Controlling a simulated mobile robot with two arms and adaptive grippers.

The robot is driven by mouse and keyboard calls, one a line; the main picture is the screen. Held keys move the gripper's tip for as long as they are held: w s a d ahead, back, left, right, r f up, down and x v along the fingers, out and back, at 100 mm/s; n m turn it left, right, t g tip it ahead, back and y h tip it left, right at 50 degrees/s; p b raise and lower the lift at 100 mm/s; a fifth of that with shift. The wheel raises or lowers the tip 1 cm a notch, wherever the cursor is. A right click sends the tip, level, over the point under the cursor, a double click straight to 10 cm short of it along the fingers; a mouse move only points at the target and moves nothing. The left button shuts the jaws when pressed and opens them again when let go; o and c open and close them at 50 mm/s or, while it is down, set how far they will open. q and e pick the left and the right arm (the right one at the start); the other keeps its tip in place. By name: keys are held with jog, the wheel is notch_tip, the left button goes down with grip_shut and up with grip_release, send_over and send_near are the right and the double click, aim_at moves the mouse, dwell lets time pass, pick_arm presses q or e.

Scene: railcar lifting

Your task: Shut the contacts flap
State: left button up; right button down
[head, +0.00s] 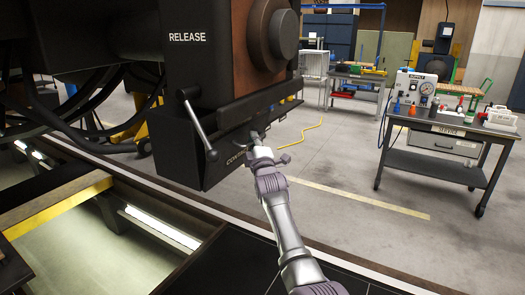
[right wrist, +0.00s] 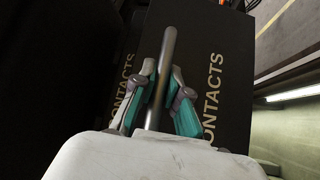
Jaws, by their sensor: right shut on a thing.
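The dark contacts box (head: 215,170) hangs under the railcar's end, with a CONTACTS label partly hidden by my right arm. My right gripper (head: 257,137) is at its front face. In the right wrist view, the fingers (right wrist: 168,95) are closed around a grey bar (right wrist: 168,50), which stands in front of a dark panel (right wrist: 205,45). CONTACTS lettering shows on both sides of the bar. I cannot tell which panel is the flap, or how far open it is. My left gripper is not in view.
A lever with a ball end (head: 199,122) hangs left of the gripper, under the RELEASE label. A dark cart (head: 440,163) with a supply unit stands at right. A lit pit (head: 110,235) lies at lower left.

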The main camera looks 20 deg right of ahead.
aim_at(245, 133)
jog(key=shift+w+a+r+n+g, duration=0.3)
jog(key=shift+w+a+r+n, duration=0.1)
jog(key=shift+w+r+n, duration=0.25)
jog(key=shift+w+a+b, duration=0.2)
jog(key=shift+a+b, duration=0.05)
jog(key=shift+b, duration=0.2)
jog(key=shift+w+a+r+b, duration=0.25)
jog(key=shift+w+a+b, duration=0.1)
jog(key=shift+w, duration=0.1)
jog(key=shift+r, duration=0.1)
jog(key=c, duration=1.2)
grip_release()
jog(key=shift+w, duration=0.1)
jog(key=shift+f, duration=0.2)
